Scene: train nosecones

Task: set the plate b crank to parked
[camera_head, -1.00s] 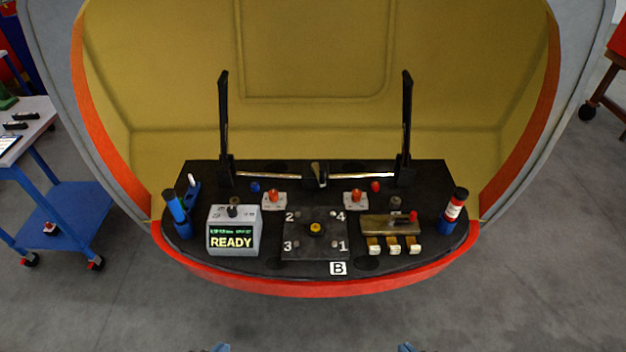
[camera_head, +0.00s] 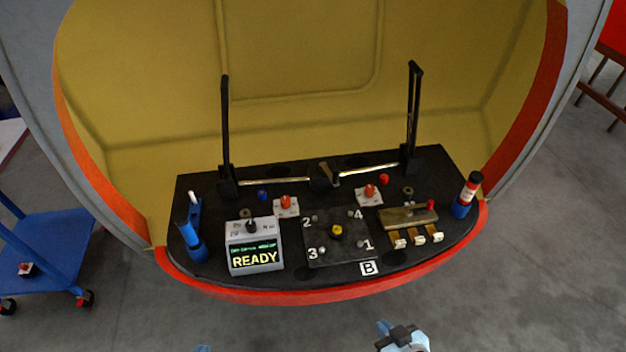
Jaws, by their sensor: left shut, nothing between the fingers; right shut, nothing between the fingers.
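The dark square plate B (camera_head: 345,259) lies on the black console, with a white B label (camera_head: 369,268) at its front edge. It has a yellow-centred round knob (camera_head: 336,231) in the middle and small grey studs by the numbers 1 to 4. The crank's arm and its pointing direction are too small to tell. My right gripper (camera_head: 384,327) is shut and empty at the bottom, in front of the console and apart from it. Only a tip of my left gripper (camera_head: 203,349) shows at the bottom edge, shut and apart from everything.
A grey box reading READY (camera_head: 255,258) stands left of the plate. A brass block (camera_head: 408,217) with a red-tipped lever and several cream switches is right. Blue holders stand at both ends. Two tall black levers (camera_head: 226,130) (camera_head: 413,115) rise behind. Floor in front is clear.

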